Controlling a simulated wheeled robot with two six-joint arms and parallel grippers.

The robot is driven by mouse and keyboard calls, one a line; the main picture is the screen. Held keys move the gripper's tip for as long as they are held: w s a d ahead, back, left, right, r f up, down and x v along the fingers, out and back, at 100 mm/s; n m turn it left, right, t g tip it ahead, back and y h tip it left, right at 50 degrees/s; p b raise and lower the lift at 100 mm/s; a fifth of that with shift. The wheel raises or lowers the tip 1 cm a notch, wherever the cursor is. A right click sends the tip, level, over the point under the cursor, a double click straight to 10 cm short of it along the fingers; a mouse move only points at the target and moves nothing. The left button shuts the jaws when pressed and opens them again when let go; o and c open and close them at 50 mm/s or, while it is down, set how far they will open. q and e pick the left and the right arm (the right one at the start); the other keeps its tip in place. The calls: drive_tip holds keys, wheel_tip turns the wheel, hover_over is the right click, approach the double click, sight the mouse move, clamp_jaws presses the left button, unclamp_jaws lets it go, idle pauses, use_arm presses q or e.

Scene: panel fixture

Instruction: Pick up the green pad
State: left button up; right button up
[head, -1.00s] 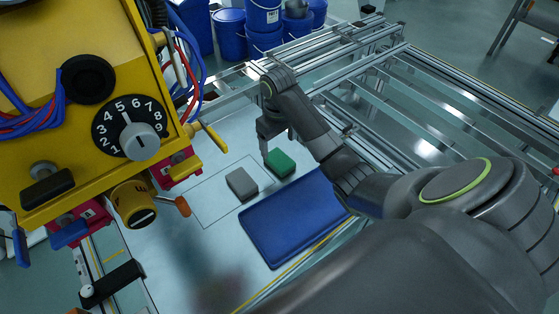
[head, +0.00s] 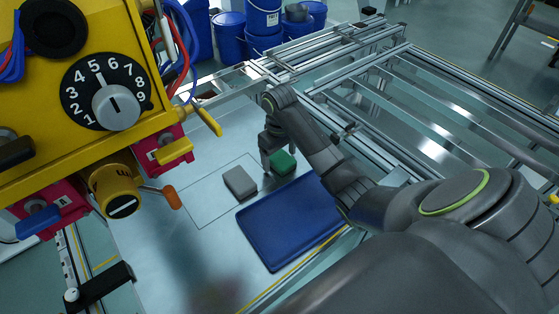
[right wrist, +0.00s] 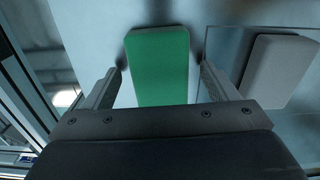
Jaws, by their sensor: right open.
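The green pad (head: 284,163) lies on the pale work surface, just behind the blue tray. In the right wrist view the green pad (right wrist: 160,65) lies between the two fingers of my right gripper (right wrist: 160,82), with a gap on each side. In the head view my right gripper (head: 278,160) reaches down over the pad from behind and partly hides it. The right gripper is open and holds nothing. My left gripper is not in view.
A grey pad (head: 240,183) lies left of the green pad and also shows in the right wrist view (right wrist: 278,70). A blue tray (head: 262,258) lies in front. A yellow panel (head: 150,45) with a dial and cables stands left. Metal rails (head: 385,95) run behind.

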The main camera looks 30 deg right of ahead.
sight(279, 157)
drive_tip(key=shift+c, duration=0.4)
drive_tip(key=c, duration=1)
drive_tip(key=shift+r, duration=0.1)
